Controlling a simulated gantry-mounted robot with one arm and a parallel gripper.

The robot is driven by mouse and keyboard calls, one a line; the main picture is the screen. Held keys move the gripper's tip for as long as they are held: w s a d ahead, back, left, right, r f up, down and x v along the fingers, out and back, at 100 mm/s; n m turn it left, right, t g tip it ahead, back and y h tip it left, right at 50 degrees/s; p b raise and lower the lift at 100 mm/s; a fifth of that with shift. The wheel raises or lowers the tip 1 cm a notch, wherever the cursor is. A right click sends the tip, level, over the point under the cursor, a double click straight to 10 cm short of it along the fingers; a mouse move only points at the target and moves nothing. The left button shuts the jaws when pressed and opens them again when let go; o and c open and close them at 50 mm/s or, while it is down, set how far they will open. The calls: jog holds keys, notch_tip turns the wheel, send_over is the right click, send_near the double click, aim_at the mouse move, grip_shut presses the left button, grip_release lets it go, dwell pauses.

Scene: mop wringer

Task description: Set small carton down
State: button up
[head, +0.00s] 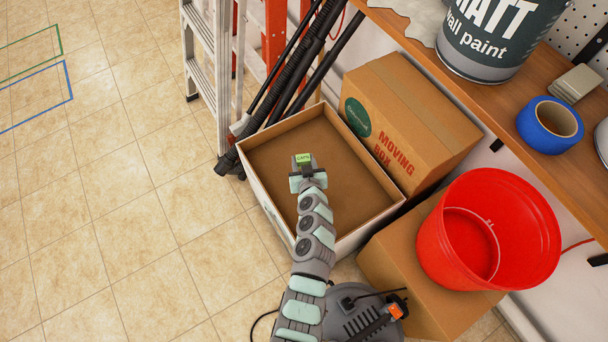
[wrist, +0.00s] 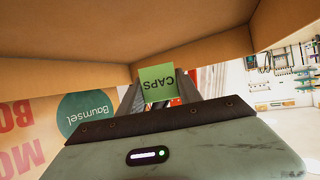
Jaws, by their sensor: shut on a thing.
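The small carton (head: 303,160) is green with the label CAPS and shows at the end of my arm in the head view. It also shows in the wrist view (wrist: 157,83), between the dark fingers of my gripper (head: 306,172). My gripper is shut on it. It is over the open, shallow cardboard box (head: 262,165), whose brown bottom looks bare. I cannot tell how high the carton is above that bottom. My arm hides part of the box's near side.
A closed moving box (head: 405,115) stands against the open box's right side. A red bucket (head: 440,245) sits on another carton (head: 385,262). Black hoses (head: 290,80) and a ladder (head: 205,60) stand behind. A shelf (head: 480,115) overhangs at right. The tiled floor (head: 110,190) at left is clear.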

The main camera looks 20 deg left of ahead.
notch_tip(320, 180, down, 7)
jog(key=b, duration=0.3)
jog(key=shift+r+b, duration=0.1)
jog(key=shift+b, duration=0.2)
jog(key=shift+f+b, duration=0.2)
jog(key=shift+b, duration=0.15)
jog(key=o, duration=1.3)
jog(key=shift+o, duration=0.2)
jog(key=shift+r, duration=0.1)
jog(key=shift+r+p, duration=0.3)
jog(key=shift+p, duration=0.25)
jog(key=p+v, duration=0.3)
jog(key=v, duration=0.8)
jog(key=shift+s+d+r, duration=0.1)
jog(key=shift+s+d, duration=0.05)
jog(key=shift+s, duration=0.2)
